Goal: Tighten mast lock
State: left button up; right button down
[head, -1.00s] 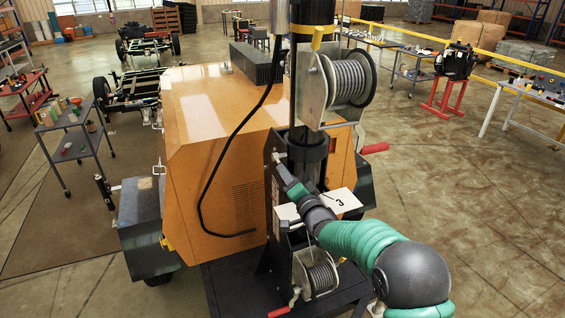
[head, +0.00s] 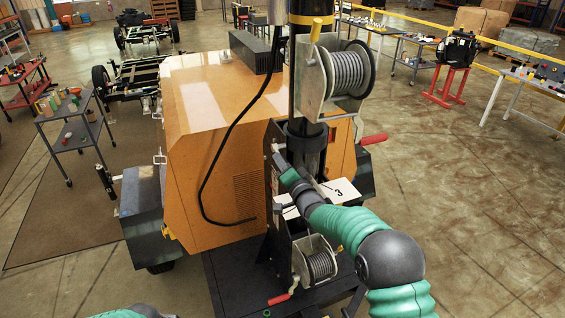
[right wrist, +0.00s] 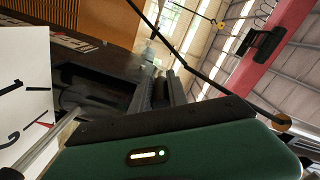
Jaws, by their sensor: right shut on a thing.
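The black mast (head: 308,150) rises from the dark bracket (head: 281,240) at the end of the orange trailer body (head: 215,110). My right gripper (head: 279,160) reaches the upper left side of this bracket, beside the mast foot. It is shut on a small part there, seemingly the mast lock, which its jaws mostly hide. In the right wrist view my dark gripper fingers (right wrist: 157,92) point into the shadowed bracket, and the held part is not clear. My left gripper is out of view; only a bit of my left arm shows at the bottom edge.
An upper winch (head: 350,72) with a red-handled crank (head: 373,139) sits on the mast. A lower winch (head: 318,262) with a red handle (head: 279,299) sits below my right forearm. The floor at right is open.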

jog(key=shift+w+d+r, duration=0.1)
jog(key=shift+d+r, duration=0.1)
jog(key=shift+d, duration=0.05)
jog(key=shift+d+r, duration=0.1)
jog(key=shift+r, duration=0.1)
dwell(0.7)
jog(key=shift+w+a+f+t+y+b, duration=0.2)
jog(key=shift+f+t+b, duration=0.85)
jog(key=shift+b, duration=3.45)
jog(key=shift+w+f+t+y+b, duration=0.3)
jog(key=shift+f+t+y+b, duration=0.65)
jog(key=shift+b, duration=3.5)
jog(key=shift+w+a+f+t+h+b, duration=0.2)
jog(key=shift+f+t+b, duration=0.85)
jog(key=shift+b, duration=3.45)
jog(key=shift+d+r+t, duration=0.1)
jog(key=shift+r+t, duration=0.15)
jog(key=shift+r, duration=0.1)
